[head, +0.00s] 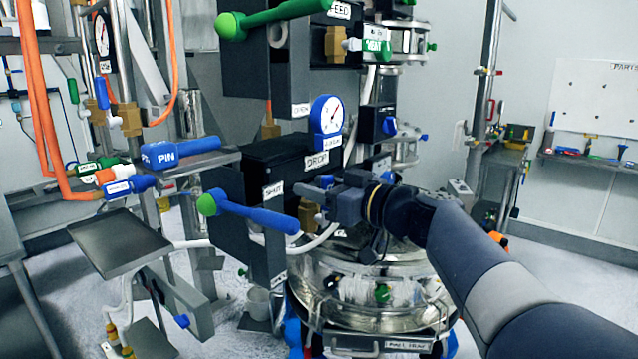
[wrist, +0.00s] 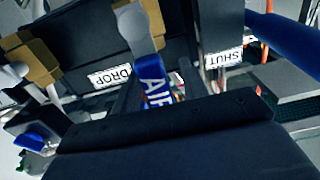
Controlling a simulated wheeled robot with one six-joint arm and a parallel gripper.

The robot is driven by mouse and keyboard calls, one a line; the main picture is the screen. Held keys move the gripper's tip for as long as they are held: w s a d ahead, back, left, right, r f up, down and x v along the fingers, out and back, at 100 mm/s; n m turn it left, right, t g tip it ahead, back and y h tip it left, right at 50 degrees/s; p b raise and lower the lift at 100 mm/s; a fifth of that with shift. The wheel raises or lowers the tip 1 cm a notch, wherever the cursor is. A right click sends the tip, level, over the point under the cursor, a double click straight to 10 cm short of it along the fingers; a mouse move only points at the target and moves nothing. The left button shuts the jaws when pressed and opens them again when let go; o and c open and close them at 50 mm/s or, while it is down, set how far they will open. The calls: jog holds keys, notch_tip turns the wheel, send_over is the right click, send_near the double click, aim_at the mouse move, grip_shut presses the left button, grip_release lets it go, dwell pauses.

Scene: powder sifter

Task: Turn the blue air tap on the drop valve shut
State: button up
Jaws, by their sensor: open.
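The drop valve is a black box (head: 285,150) with a DROP label, below the round blue gauge. In the wrist view its blue tap (wrist: 156,82), marked AIR, has a rounded grey end and stands just beyond my gripper's dark edge. In the head view my gripper hides most of this tap. My gripper (head: 315,188) is open, in front of the valve's right side, close to the brass fitting (head: 308,215). The DROP label also shows in the wrist view, upside down, left of the tap.
The FEED valve with a green lever (head: 285,16) is above. A steel vessel (head: 360,290) stands below. A blue PIN handle (head: 180,152) lies on the left shelf.

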jog(key=shift+c, duration=0.3)
grip_shut()
dwell(0.3)
